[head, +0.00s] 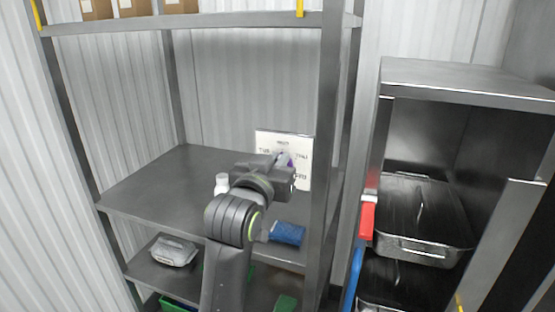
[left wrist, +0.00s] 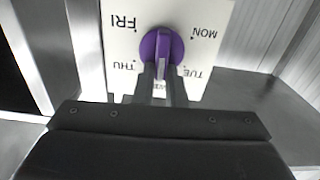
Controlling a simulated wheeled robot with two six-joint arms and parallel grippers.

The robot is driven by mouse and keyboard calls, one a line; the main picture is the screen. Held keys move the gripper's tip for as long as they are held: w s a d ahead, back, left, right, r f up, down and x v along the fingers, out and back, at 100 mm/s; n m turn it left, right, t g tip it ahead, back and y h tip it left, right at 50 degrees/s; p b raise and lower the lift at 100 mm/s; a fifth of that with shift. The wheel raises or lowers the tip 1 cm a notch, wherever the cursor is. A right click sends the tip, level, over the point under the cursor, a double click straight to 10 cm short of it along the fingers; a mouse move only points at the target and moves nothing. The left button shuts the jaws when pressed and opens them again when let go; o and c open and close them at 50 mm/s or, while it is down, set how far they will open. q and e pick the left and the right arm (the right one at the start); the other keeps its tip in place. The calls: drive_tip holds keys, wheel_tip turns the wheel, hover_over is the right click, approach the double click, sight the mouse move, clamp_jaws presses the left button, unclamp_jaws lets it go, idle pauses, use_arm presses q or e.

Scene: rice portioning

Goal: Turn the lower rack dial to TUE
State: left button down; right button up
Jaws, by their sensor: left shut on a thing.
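The dial is a purple round knob with a raised ridge (left wrist: 153,46), on a white day panel (head: 303,178). In the left wrist view the panel (left wrist: 120,48) appears upside down, with FRI, MON, THU and TUE readable around the knob; a further label is hidden behind the fingers. My left gripper (left wrist: 161,88) is shut on the dial's ridge, one finger on each side. My right gripper is out of view.
The panel stands at the right of the metal rack's middle shelf (head: 150,190), beside a rack post (head: 328,110). A white bottle (head: 222,184) and a blue packet (head: 287,233) are near my arm. A steel cabinet with trays (head: 425,215) stands to the right.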

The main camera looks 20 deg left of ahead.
use_arm(q)
drive_tip(key=shift+a+r+n+p, duration=0.1)
drive_tip(key=shift+n+p, duration=0.5)
drive_tip(key=shift+p, duration=0.1)
drive_tip(key=shift+a+f+n+p, duration=0.2)
drive_tip(key=shift+a+n+p, duration=0.05)
drive_tip(key=shift+n+p, duration=1.45)
drive_tip(key=shift+a+f+n+p, duration=0.2)
drive_tip(key=shift+a+n+p, duration=0.05)
drive_tip(key=shift+n+p, duration=1.5)
drive_tip(key=shift+a+f+n+p, duration=0.2)
drive_tip(key=shift+a+n+p, duration=0.05)
drive_tip(key=shift+n+p, duration=1.45)
drive_tip(key=c, duration=1.5)
unclamp_jaws()
drive_tip(key=shift+f, duration=0.1)
